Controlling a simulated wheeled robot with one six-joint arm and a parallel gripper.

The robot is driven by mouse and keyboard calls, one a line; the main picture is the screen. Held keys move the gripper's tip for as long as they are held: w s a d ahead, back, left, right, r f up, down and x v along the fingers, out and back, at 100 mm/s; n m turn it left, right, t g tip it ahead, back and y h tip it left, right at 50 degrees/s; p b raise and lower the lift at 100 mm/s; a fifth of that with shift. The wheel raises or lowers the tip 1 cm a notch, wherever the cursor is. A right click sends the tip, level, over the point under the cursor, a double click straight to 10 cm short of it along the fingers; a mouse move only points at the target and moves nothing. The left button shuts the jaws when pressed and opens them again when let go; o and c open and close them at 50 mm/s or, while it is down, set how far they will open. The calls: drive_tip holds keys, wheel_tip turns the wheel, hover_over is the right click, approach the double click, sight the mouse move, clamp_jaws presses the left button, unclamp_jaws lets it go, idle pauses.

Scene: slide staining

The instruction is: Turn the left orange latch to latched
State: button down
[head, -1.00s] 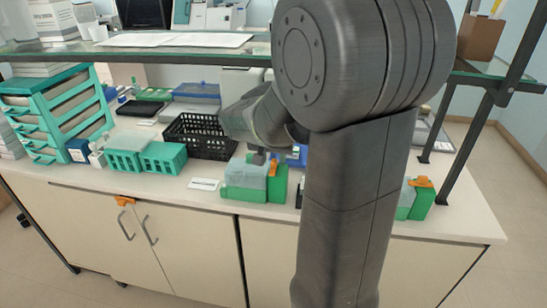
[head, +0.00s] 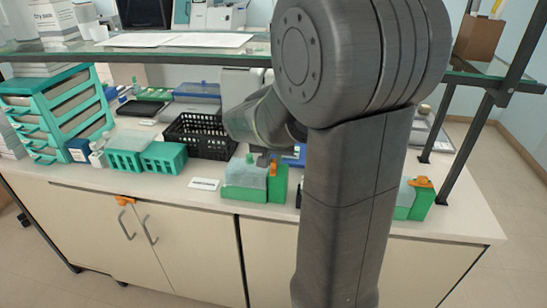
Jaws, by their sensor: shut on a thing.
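The left green box (head: 278,184) stands near the front of the bench, with a pale translucent lid or block (head: 245,177) beside its green part. A small piece of the left orange latch (head: 273,169) shows on top of it. My gripper (head: 264,158) is at the top of this box, shut on the latch; the fingertips are small and partly hidden by my arm. The latch's exact angle cannot be told. A similar green box (head: 420,205) at the right carries another orange latch (head: 422,182), which is apart from my gripper.
A black basket (head: 198,137) stands behind and left of the box, with teal racks (head: 160,158) further left. A white label (head: 204,184) lies on the bench. A glass shelf (head: 180,57) spans above. My arm hides the bench between the two boxes.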

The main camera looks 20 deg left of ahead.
drive_tip(key=n+y, duration=0.1)
drive_tip(key=n, duration=0.1)
drive_tip(key=n+p, duration=0.1)
drive_tip(key=n, duration=0.1)
drive_tip(key=shift+w+d+r+n+g+y+p, duration=0.1)
drive_tip(key=shift+d+n+g+y+p, duration=0.05)
drive_tip(key=shift+n+g+y+p, duration=0.2)
drive_tip(key=n+g+y, duration=0.1)
drive_tip(key=n, duration=0.2)
drive_tip(key=shift+w+n, duration=0.1)
drive_tip(key=shift+n, duration=0.15)
drive_tip(key=n+g+b, duration=0.1)
drive_tip(key=n, duration=0.1)
drive_tip(key=n+b, duration=0.1)
drive_tip(key=n, duration=0.1)
drive_tip(key=shift+w+f+n+g+y, duration=0.15)
drive_tip(key=shift+f+n+g+y, duration=0.05)
drive_tip(key=shift+n+g+y, duration=0.15)
drive_tip(key=shift+r+n+g+b, duration=0.1)
drive_tip(key=shift+n+g+b, duration=0.8)
drive_tip(key=shift+n, duration=1.25)
drive_tip(key=c, duration=1.4)
unclamp_jaws()
drive_tip(key=shift+r, duration=0.1)
